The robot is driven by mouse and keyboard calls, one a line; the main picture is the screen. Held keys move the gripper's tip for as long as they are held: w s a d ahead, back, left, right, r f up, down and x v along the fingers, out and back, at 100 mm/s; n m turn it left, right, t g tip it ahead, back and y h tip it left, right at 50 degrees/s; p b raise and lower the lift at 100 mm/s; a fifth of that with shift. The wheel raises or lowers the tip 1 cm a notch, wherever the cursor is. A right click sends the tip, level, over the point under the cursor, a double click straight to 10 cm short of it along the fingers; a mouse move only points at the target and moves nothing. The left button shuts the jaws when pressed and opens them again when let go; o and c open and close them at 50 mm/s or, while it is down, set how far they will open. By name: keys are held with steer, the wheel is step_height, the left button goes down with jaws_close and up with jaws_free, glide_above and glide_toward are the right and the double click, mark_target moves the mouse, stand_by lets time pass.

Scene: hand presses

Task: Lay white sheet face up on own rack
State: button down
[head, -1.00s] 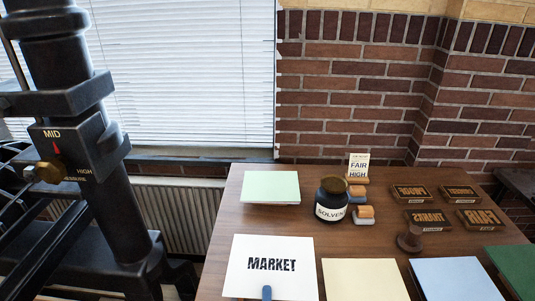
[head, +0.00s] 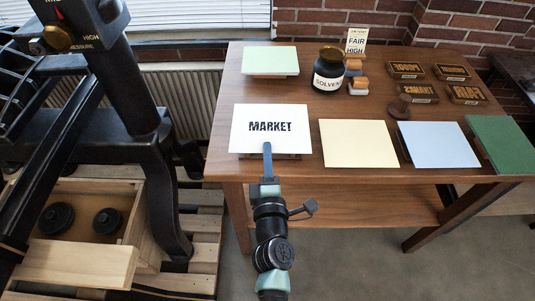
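The white sheet (head: 243,143) lies flat and face up, with MARKET printed in black and readable. It is at the front left of the wooden table, over a low wooden rack (head: 289,156) that is mostly hidden under it. I cannot tell whether the sheet rests on the rack or hovers just above it. My gripper (head: 267,149) reaches in from the front and is shut on the sheet's front edge. One finger shows on top of the paper; the other is hidden below.
A pale green sheet (head: 270,60) lies behind. Cream (head: 358,144), blue (head: 440,145) and dark green (head: 503,146) sheets lie to the right. A solvent jar (head: 328,73), stamps and type blocks stand farther back. A black press (head: 130,110) and an open drawer (head: 75,262) are left.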

steer(key=shift+f+b, duration=2.3)
steer(key=shift+f, duration=0.3)
steer(key=c, duration=1)
jaws_free()
steer(key=shift+o, duration=0.8)
steer(key=s, duration=0.6)
steer(key=shift+d+p, duration=0.2)
steer(key=shift+p, duration=0.2)
